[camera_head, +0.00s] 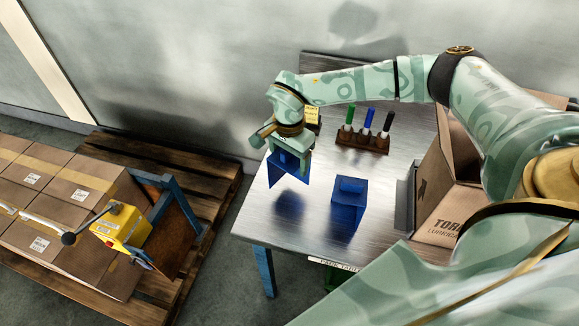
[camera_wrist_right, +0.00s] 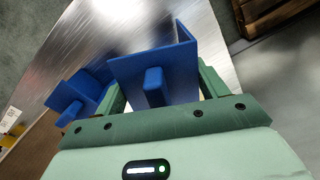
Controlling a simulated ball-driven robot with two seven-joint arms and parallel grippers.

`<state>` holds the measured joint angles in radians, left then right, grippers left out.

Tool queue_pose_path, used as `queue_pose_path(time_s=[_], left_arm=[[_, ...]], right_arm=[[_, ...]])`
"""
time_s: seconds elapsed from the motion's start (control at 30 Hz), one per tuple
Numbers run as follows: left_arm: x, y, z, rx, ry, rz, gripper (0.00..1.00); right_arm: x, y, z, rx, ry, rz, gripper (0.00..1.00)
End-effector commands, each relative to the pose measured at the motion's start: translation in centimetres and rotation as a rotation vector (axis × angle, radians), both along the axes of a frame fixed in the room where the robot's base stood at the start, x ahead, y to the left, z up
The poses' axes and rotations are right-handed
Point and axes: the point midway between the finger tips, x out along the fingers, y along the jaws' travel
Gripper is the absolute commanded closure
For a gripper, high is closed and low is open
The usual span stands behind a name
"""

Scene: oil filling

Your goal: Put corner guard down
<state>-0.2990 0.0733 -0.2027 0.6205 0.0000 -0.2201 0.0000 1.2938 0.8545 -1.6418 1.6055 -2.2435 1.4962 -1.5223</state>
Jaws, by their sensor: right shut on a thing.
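My right gripper (camera_head: 284,147) is shut on a blue corner guard (camera_head: 289,172) over the left part of the metal table (camera_head: 300,232). The guard appears raised a little above the tabletop, with its dark reflection below it. In the right wrist view the held guard (camera_wrist_right: 182,72) is an angled blue piece with a small tab, between the two green fingers of the gripper (camera_wrist_right: 160,88). A second blue corner guard (camera_head: 348,207) stands on the table to the right of the held one; it also shows in the right wrist view (camera_wrist_right: 78,95). My left gripper is not in view.
A wooden stand (camera_head: 362,143) with green, blue and black markers is at the back of the table. An open cardboard box (camera_head: 445,200) is at the right. A pallet (camera_head: 215,165) with taped boxes (camera_head: 60,230) and a yellow tool (camera_head: 122,228) is at the left.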

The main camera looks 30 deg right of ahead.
Motion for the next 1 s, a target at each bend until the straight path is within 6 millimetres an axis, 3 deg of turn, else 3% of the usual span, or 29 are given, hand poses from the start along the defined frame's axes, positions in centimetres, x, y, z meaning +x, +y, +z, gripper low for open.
queue_pose_path(time_s=[0.2, 0.57, 0.6, 0.67, 1.0], left_arm=[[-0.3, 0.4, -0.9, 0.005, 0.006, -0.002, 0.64], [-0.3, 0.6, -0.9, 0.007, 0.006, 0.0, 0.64], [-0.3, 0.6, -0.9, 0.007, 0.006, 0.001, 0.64], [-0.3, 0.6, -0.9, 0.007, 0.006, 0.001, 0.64], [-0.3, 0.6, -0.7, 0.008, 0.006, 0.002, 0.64]], right_arm=[[0.2, -0.4, -3.5, -0.001, 0.005, -0.001, 0.52], [0.2, -0.4, -3.9, 0.0, 0.001, -0.001, 0.52], [0.2, -0.4, -4.0, -0.001, 0.002, -0.001, 0.25], [0.2, -0.4, -3.9, 0.0, 0.001, -0.001, 0.08], [0.3, -0.4, -3.6, 0.0, 0.001, -0.001, 0.06]])
